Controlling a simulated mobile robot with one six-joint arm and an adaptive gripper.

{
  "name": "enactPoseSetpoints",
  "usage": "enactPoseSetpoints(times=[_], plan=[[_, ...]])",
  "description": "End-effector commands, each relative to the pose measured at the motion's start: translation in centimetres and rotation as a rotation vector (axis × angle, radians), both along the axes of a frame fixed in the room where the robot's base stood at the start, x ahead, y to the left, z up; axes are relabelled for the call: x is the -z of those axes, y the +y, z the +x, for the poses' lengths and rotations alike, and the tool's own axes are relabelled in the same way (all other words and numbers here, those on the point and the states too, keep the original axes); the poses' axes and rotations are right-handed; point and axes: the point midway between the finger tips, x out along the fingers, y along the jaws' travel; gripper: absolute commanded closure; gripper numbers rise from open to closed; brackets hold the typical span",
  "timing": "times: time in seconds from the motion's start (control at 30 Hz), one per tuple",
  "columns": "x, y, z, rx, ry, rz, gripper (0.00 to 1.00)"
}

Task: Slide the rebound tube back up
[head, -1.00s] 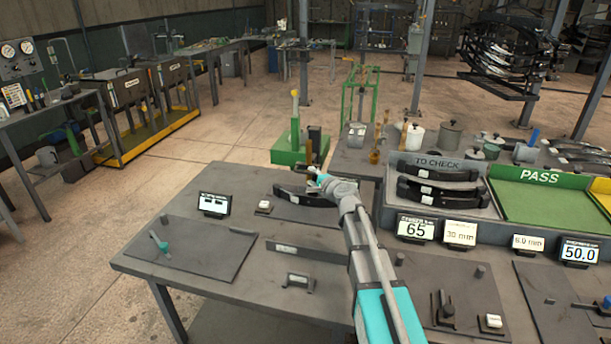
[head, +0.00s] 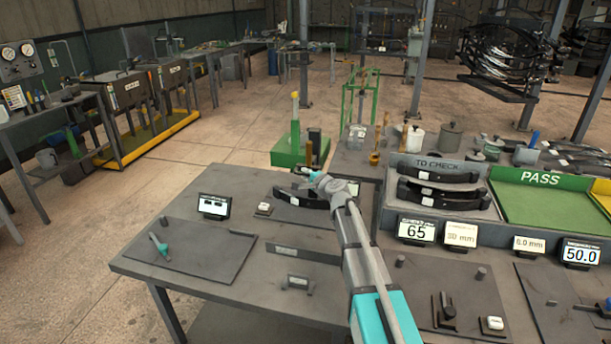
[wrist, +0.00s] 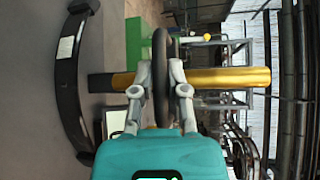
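A brass-coloured tube (wrist: 225,78) runs across the wrist view, which is turned on its side. A dark ring (wrist: 161,45) stands around or in front of it, crossing its length; I cannot tell which. My gripper (wrist: 162,66) has one finger on each side of this ring. The fingers are close together and appear shut on it. In the head view my gripper (head: 318,178) is at the far side of the near bench, by a dark curved leaf spring (head: 290,194). The spring also shows in the wrist view (wrist: 68,90). The tube's contact with its rod is hidden.
A small display (head: 213,206) stands left on the bench (head: 215,285), near a dark mat with a teal-handled tool (head: 159,243). A to-check rack (head: 440,160) with springs and a green pass tray (head: 545,205) lie to the right. A green stand (head: 292,150) is behind.

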Motion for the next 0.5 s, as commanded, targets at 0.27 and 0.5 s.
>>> enactPoseSetpoints(times=[0.27,0.5], plan=[[0.0,0.0,0.0,0.0,0.0,0.0,1.0],[-0.63,-0.01,0.02,0.0,0.0,0.001,1.0]])
